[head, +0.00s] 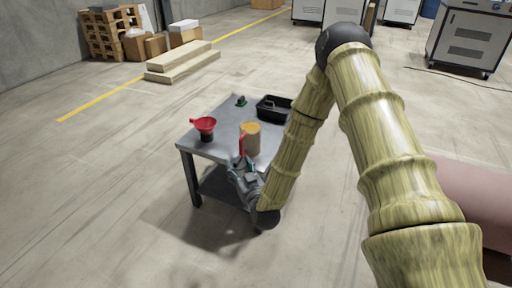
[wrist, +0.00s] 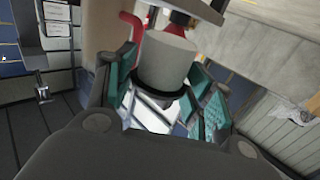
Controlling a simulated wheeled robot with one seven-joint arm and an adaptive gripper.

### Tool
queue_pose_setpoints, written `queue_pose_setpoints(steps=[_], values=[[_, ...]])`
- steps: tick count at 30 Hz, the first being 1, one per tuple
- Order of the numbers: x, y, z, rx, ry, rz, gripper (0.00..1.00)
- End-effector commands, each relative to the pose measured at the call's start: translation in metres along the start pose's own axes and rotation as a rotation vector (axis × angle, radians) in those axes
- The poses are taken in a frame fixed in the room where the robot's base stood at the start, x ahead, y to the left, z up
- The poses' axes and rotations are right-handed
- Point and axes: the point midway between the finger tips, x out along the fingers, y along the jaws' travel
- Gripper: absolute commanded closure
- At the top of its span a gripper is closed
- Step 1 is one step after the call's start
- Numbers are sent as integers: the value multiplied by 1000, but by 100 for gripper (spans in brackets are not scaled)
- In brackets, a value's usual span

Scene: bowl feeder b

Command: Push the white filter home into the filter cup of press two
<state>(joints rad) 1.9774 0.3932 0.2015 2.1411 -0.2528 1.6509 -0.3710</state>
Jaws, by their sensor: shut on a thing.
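My gripper (head: 240,168) is at the front edge of a small grey table. In the wrist view its teal fingers (wrist: 158,90) stand on both sides of a pale grey, slightly tapered cylinder (wrist: 168,62) with a black ring at its near end. The gripper appears shut on this cylinder. I cannot tell whether it is the white filter. A red part (wrist: 131,24) shows beyond it, and a red upright piece (head: 242,146) shows above the gripper in the head view. I cannot make out press two or its filter cup for certain.
On the table (head: 222,151) stand a red funnel (head: 204,124) on a dark base, a tan container (head: 251,140) close behind the gripper, a black tray (head: 273,109) and a small green item (head: 240,101). Timber (head: 184,62) lies farther back.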

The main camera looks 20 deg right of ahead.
Motion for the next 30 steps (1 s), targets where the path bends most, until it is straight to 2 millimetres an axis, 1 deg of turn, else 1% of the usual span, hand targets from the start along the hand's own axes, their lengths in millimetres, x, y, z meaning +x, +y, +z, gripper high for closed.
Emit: queue_pose_setpoints(steps=[1, 6, 18, 30], values=[[-4, -11, 8, 0, -3, -6, 72], [-12, -35, 23, 0, -1, -10, 72], [-25, -75, 51, 0, -1, -19, 72], [-27, -76, 54, 7, -10, -18, 72]])
